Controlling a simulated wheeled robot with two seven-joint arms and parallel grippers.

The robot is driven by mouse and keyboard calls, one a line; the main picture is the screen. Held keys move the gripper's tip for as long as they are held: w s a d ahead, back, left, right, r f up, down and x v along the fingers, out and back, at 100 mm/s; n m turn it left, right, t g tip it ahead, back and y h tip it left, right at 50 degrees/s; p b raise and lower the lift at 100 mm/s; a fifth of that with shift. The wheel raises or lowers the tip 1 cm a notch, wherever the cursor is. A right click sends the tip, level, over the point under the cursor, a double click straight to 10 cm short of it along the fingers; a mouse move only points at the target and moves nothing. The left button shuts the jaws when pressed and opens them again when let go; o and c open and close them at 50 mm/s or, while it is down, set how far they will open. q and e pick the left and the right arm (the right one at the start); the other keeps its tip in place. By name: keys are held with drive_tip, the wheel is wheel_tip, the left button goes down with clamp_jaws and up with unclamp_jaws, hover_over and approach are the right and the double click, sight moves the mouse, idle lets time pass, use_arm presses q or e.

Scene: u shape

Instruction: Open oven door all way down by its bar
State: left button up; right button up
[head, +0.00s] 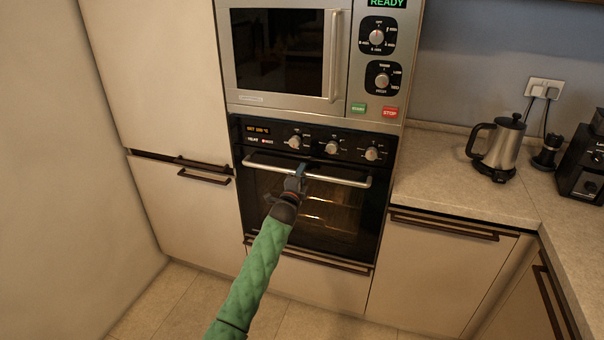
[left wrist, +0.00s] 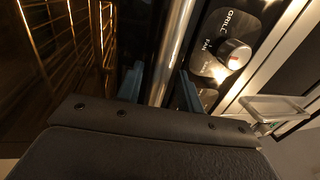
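The oven (head: 330,215) is built in below the microwave, and its dark glass door is shut and upright. A silver bar (head: 340,180) runs across the top of the door; it also shows in the left wrist view (left wrist: 176,45). My left gripper (head: 298,176) is at the bar, a little left of its middle. In the left wrist view its two blue fingers (left wrist: 160,88) stand apart, one on each side of the bar, with small gaps beside it. My right gripper is not in view.
Oven knobs (head: 332,147) sit just above the bar; one knob (left wrist: 235,54) is close beside my fingers in the left wrist view. A microwave (head: 285,50) is above. A counter (head: 450,175) with a kettle (head: 502,145) is at right. The floor (head: 180,300) before the oven is clear.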

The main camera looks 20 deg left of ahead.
use_arm(q)
drive_tip(key=shift+w, duration=0.2)
clamp_jaws()
drive_tip(key=shift+f, duration=0.15)
